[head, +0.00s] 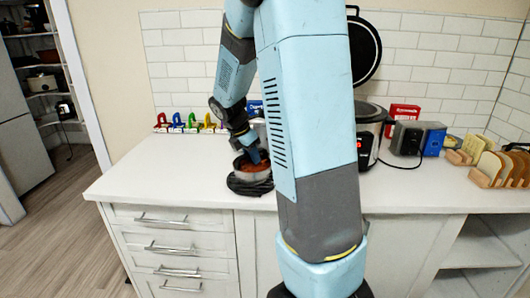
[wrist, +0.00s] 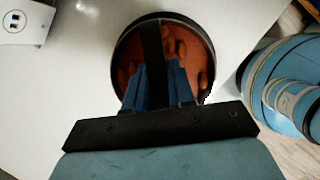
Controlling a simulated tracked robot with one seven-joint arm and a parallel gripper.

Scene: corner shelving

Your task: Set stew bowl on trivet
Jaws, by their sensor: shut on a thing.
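The stew bowl (head: 252,175) is a round grey bowl with reddish-brown stew, near the front edge of the white counter. In the wrist view the bowl (wrist: 195,48) shows chunky stew inside a dark rim. The black round trivet (head: 246,187) lies directly below the bowl in the head view; I cannot tell whether the two touch. My gripper (head: 255,157) reaches down to the bowl and is shut on it. In the wrist view the blue fingers of my gripper (wrist: 160,88) overlap the near side of the bowl. The trivet is hidden there.
A cooker (head: 369,127) with its lid raised stands right of my arm. Boxes (head: 409,137) and bread slices in wooden racks (head: 490,168) are further right. Colourful clips (head: 183,124) line the back wall. Counter left of the bowl is clear.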

